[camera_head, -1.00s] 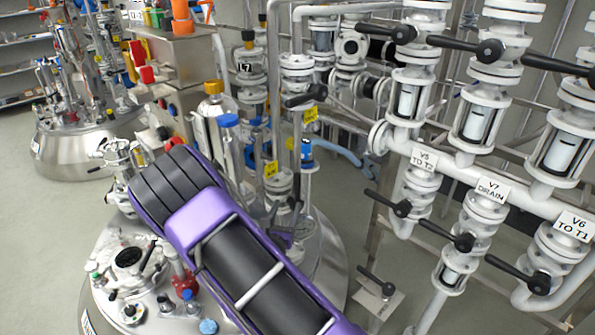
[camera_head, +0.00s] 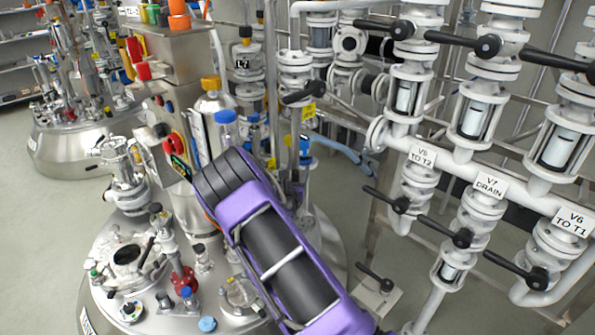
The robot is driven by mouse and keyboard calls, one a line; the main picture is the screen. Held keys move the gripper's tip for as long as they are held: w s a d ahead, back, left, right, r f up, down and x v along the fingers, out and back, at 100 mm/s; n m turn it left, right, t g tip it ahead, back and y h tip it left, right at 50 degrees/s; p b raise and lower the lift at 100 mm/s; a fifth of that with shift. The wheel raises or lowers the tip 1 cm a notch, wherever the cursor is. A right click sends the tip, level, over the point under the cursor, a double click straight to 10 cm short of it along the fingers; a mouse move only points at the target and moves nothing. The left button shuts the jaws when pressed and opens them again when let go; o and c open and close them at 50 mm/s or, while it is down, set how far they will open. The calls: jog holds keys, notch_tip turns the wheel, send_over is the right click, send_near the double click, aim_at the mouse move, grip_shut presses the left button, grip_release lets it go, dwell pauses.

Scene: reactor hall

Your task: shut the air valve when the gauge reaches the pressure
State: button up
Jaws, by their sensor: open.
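My purple and black arm (camera_head: 285,265) crosses the lower middle of the view, over the steel vessel. Just past its right edge, small dark parts that look like my gripper (camera_head: 293,185) show beside upright pipes. They are mostly hidden by the arm, and I see nothing held in them. I cannot pick out a pressure gauge or read one. No valve carries a readable air label. A black-handled valve (camera_head: 304,94) with a yellow tag (camera_head: 308,111) stands on the piping above the gripper. Its link to the air line cannot be told.
On the right, white piping carries black-handled valves labelled V5 TO T2 (camera_head: 421,155), V7 DRAIN (camera_head: 490,186) and V6 TO T1 (camera_head: 572,221). A steel vessel lid (camera_head: 110,275) with fittings lies left of my arm. A control box (camera_head: 178,140) stands behind it. Grey floor (camera_head: 50,210) is free at left.

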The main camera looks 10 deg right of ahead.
jog(key=shift+w+d, duration=0.1)
jog(key=shift+w, duration=0.15)
grip_shut()
dwell(1.4)
